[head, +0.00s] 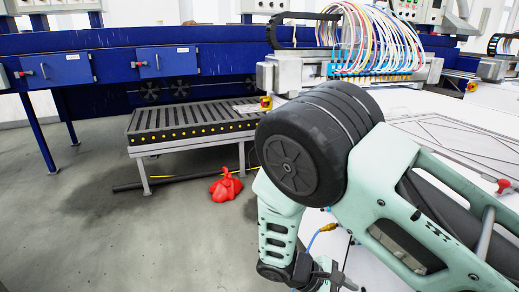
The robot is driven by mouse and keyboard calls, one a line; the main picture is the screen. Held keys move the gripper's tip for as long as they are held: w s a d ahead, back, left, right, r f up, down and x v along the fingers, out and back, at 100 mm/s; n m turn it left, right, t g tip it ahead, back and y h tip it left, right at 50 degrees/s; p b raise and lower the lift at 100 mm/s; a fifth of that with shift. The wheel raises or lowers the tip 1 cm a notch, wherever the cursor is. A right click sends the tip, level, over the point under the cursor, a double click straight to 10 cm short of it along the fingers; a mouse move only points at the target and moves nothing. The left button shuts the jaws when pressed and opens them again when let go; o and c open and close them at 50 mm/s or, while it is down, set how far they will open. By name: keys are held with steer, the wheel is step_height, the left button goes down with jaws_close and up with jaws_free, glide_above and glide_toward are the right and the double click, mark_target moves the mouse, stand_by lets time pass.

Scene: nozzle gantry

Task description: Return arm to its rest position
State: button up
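My arm is mint green with a large black joint and fills the right half of the head view. It is bent, and its forearm points down toward the bottom edge. My gripper (338,277) shows only as small dark parts at the bottom edge, below the wrist. Its fingertips are not clear, so I cannot tell whether it is open or shut. I see nothing clearly held in it.
The nozzle gantry (292,76) with coloured tubes stands behind my arm. A white work surface (405,103) lies beneath and beside the arm. A slatted grey bench (190,124), a red object (226,187) on the floor and blue machinery (115,66) are left. Floor at left is clear.

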steer(key=s+a+r+m+t+y, duration=0.1)
steer(key=s+a+r+m+y, duration=0.2)
steer(key=s+r+y, duration=0.6)
steer(key=s+a+r+m+y, duration=0.3)
steer(key=s+r, duration=0.4)
steer(key=r, duration=0.6)
step_height(320, 180, up, 14)
steer(key=p, duration=1.4)
steer(key=shift+r, duration=0.25)
